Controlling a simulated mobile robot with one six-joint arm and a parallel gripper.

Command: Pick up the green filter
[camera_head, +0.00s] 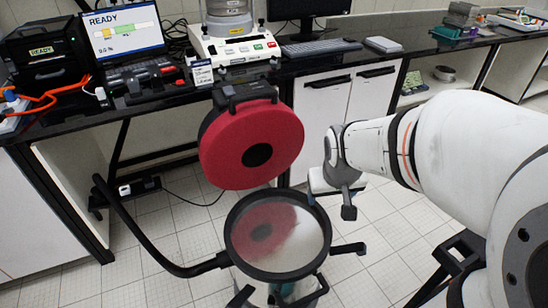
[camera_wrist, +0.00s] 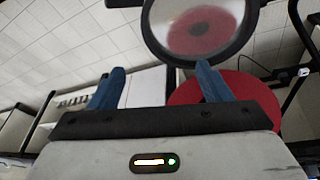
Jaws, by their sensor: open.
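I cannot pick out the green filter with certainty. A small teal-green item (camera_head: 446,32) lies on the far right bench in the head view, beside a grey stack, too small to identify. My gripper (camera_head: 331,205) hangs at the middle right, above the floor and in front of the bench, well away from that item. In the wrist view my gripper (camera_wrist: 160,67) shows two blue fingers wide apart with nothing between them.
A red disc (camera_head: 225,150) with a black centre and a round black-rimmed glassy plate (camera_head: 300,240) are left of my gripper. The black bench (camera_head: 300,66) carries a sieve shaker (camera_head: 232,45), laptop (camera_head: 124,30) and keyboard (camera_head: 320,47). Floor shows between them and my arm.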

